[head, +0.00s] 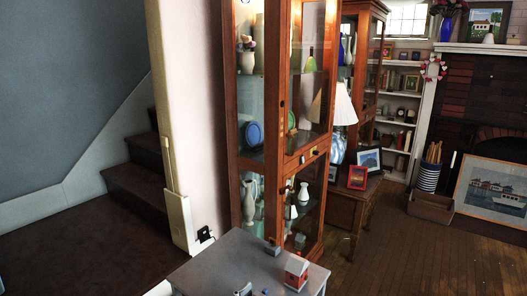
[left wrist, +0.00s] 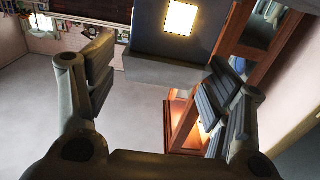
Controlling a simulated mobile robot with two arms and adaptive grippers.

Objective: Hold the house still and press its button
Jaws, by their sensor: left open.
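A small house (head: 297,270) with a reddish roof and pale red front stands upright near the right edge of a grey table (head: 228,258) at the bottom of the head view. I cannot make out its button. My left gripper (left wrist: 160,92) shows in the left wrist view, its two ribbed fingers wide apart with nothing between them. The house is not in the left wrist view, and I see no gripper clearly in the head view. My right gripper is in neither view.
A small dark object (head: 273,247) sits behind the house on the table. Other small items at the bottom edge are unclear. A tall glass-fronted cabinet (head: 272,130) stands close behind the table. Wooden floor (head: 400,250) to the right is mostly clear.

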